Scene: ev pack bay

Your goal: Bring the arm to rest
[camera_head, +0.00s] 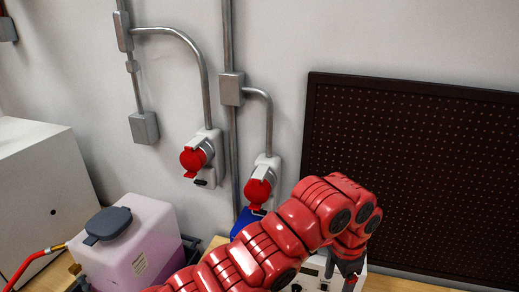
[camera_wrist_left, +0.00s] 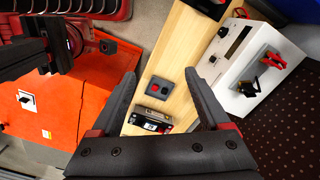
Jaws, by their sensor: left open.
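My red left arm reaches across the head view from the bottom edge to the right. My left gripper (camera_head: 350,272) hangs down at its end, in front of the pegboard and partly cut off by the bottom edge. In the left wrist view my left gripper (camera_wrist_left: 162,78) has its two dark fingers spread wide with nothing between them. Below the fingers is a wooden bench top (camera_wrist_left: 178,50) with a small grey button box (camera_wrist_left: 171,91).
A white instrument box (camera_wrist_left: 238,62) and a black device (camera_wrist_left: 150,121) are on the bench. An orange cabinet (camera_wrist_left: 62,95) stands beside it. In the head view, a jug of pink liquid (camera_head: 130,243), red wall sockets (camera_head: 195,160) and a dark pegboard (camera_head: 420,165) surround the arm.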

